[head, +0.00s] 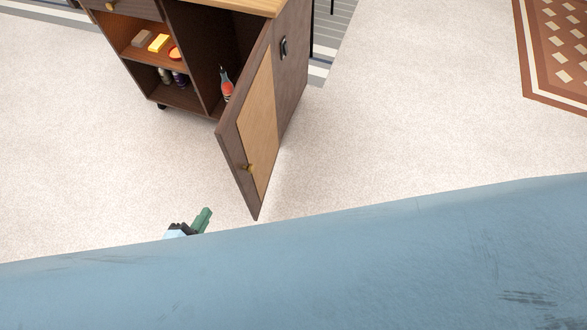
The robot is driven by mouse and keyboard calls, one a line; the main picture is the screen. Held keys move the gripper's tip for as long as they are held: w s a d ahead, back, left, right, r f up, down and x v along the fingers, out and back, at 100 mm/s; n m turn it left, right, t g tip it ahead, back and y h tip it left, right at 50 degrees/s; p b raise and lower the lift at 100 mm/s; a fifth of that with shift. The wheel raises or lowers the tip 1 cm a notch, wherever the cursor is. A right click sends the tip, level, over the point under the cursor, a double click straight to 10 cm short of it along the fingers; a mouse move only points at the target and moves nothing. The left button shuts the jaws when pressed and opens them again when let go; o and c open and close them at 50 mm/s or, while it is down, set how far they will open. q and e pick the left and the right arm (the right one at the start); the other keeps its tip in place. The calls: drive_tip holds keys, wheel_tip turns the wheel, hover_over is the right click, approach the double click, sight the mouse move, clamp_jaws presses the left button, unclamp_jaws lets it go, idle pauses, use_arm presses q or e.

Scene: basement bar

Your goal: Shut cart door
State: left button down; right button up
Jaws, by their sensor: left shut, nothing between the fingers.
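The wooden cart (205,60) stands at the top left of the head view. Its door (258,115) is swung wide open toward me, with a light wood panel and a small brass knob (247,167). My left gripper (203,219) shows just above the blue surface, to the left of the door's lower front corner and apart from it. Its fingers are together with nothing between them. Much of it is hidden behind the blue surface. My right gripper does not show.
A red-labelled bottle (227,88) stands inside the door compartment; small items, including a yellow block (159,42), sit on the left shelves. A large blue surface (330,265) fills the foreground. Pale carpet (420,110) lies clear to the right. A patterned rug (555,55) is at upper right.

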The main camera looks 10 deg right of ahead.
sight(230, 168)
use_arm(q)
drive_tip(key=d+r+m+h+b, duration=0.6)
drive_tip(key=m+b, duration=0.1)
drive_tip(key=m, duration=0.3)
drive_tip(key=b+x, duration=0.1)
drive_tip(key=x, duration=1)
drive_tip(key=shift+w+a+r+b, duration=0.1)
drive_tip(key=shift+w+a, duration=0.15)
drive_tip(key=shift+a, duration=0.5)
drive_tip(key=shift+w+a+r+b, duration=0.1)
drive_tip(key=shift+w+a, duration=0.2)
drive_tip(key=shift+a, duration=0.45)
drive_tip(key=shift+w+a+b, duration=0.1)
drive_tip(key=shift+w+a, duration=0.15)
drive_tip(key=shift+a, duration=0.5)
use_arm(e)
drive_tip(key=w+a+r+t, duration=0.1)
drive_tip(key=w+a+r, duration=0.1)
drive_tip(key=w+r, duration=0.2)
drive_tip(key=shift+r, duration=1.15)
use_arm(q)
drive_tip(key=shift+a, duration=0.1)
